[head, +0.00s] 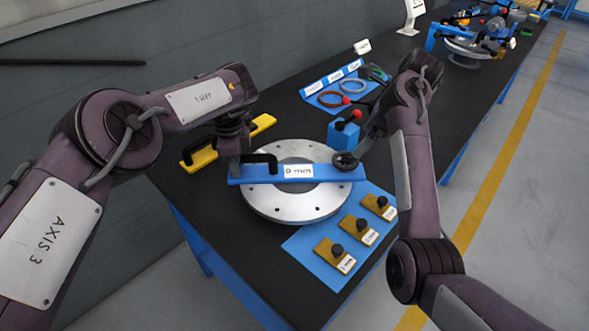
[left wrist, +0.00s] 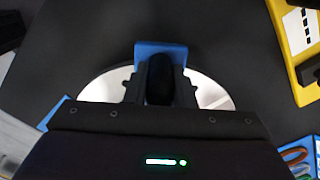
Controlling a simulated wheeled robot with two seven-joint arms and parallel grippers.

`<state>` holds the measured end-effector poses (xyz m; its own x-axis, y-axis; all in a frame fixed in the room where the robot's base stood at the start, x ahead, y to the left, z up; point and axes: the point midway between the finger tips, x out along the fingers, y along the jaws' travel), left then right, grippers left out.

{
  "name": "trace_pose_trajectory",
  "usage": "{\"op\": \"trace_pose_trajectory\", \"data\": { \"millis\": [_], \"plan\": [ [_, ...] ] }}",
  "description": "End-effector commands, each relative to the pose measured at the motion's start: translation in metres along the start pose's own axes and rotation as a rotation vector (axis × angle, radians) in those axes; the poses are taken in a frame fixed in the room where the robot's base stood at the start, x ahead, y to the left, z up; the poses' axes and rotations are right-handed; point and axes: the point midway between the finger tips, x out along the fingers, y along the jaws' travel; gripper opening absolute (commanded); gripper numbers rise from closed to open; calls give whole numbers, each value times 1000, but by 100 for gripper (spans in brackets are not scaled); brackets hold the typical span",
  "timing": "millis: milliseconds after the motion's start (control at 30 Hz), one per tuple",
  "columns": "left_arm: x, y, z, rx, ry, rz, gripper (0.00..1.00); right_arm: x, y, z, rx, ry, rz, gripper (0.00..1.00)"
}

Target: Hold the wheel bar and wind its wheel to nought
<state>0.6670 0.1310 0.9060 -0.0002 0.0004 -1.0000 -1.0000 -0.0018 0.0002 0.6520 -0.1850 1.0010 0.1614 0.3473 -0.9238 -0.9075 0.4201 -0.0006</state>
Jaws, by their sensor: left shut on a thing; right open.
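The blue wheel bar (head: 262,176) lies across the silver flanged disc (head: 300,208), with a white "0 mm" label (head: 298,171) at its middle. A black handle (head: 265,158) stands at its left end and a dark round wheel (head: 345,162) at its right end. My left gripper (head: 236,166) is shut on the black handle. In the left wrist view the fingers (left wrist: 160,88) flank that handle, with the bar's blue end (left wrist: 160,47) beyond. My right gripper (head: 361,148) is open beside the wheel; whether it touches the wheel I cannot tell.
A yellow bar (head: 201,159) with a black handle lies behind the left gripper. A blue block (head: 343,135) with a red knob stands close behind the wheel. Several knobbed tan blocks sit on a blue mat (head: 310,243) in front. Coloured rings (head: 352,86) lie farther back.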

Motion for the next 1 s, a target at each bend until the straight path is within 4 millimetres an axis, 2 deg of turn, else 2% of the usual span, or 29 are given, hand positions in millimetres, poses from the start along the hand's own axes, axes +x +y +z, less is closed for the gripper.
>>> {"op": "trace_pose_trajectory", "data": {
  "millis": [467,500,667,1000],
  "plan": [
    [0,0,0,0,0,1,0,0,0,0,0,0,0,85],
    [0,0,0,0,0,1,26,0,0,0,0,0,0,85],
    [0,0,0,0,0,1,47,0,0,0,0,0,0,85],
    [-5,0,0,0,0,-1,48,0,0,0,0,0,0,85]
  ]
}}
